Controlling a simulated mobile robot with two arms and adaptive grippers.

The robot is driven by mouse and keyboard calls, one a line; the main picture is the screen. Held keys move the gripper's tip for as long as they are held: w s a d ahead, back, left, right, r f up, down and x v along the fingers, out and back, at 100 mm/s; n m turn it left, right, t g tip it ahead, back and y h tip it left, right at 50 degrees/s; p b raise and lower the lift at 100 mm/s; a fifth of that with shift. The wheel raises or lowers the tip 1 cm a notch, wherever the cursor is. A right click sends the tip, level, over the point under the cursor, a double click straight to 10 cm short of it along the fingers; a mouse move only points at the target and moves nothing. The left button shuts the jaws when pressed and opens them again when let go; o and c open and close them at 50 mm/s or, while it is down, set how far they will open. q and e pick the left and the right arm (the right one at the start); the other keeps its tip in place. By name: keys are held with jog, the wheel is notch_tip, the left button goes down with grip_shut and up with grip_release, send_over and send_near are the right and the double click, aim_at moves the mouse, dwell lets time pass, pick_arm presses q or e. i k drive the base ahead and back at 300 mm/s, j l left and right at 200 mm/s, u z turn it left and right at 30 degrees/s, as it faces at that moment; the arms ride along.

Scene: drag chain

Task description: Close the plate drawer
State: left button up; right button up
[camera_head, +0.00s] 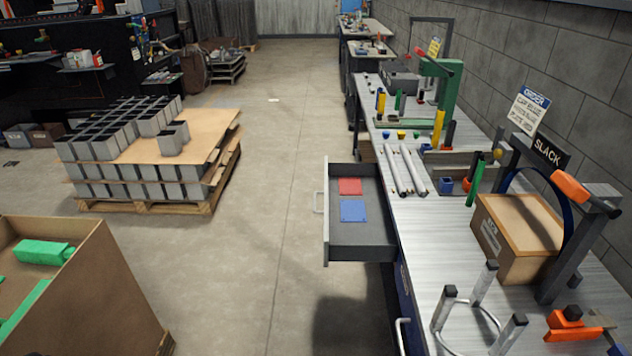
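The plate drawer (355,237) is pulled out from the left side of the long workbench, over the floor. It is grey inside, with a light front panel and a handle (318,202) on its outer left face. A red plate (350,186) and a blue plate (353,211) lie flat in it, the red one farther away. Neither of my grippers shows in the head view.
The workbench (418,225) carries two light rods, a cardboard box (517,236), a SLACK stand (548,151) and a metal prong fixture (478,316). A pallet of grey blocks (145,206) and a cardboard bin (105,290) stand left. Floor between is clear.

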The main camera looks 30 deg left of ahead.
aim_at(374, 240)
jog(key=i+j+u, duration=0.1)
jog(key=j, duration=0.3)
jog(key=i+j+u, duration=0.1)
jog(key=j, duration=0.3)
jog(key=i+j, duration=0.2)
jog(key=j, duration=0.15)
jog(key=i+j+u, duration=0.15)
jog(key=j, duration=0.25)
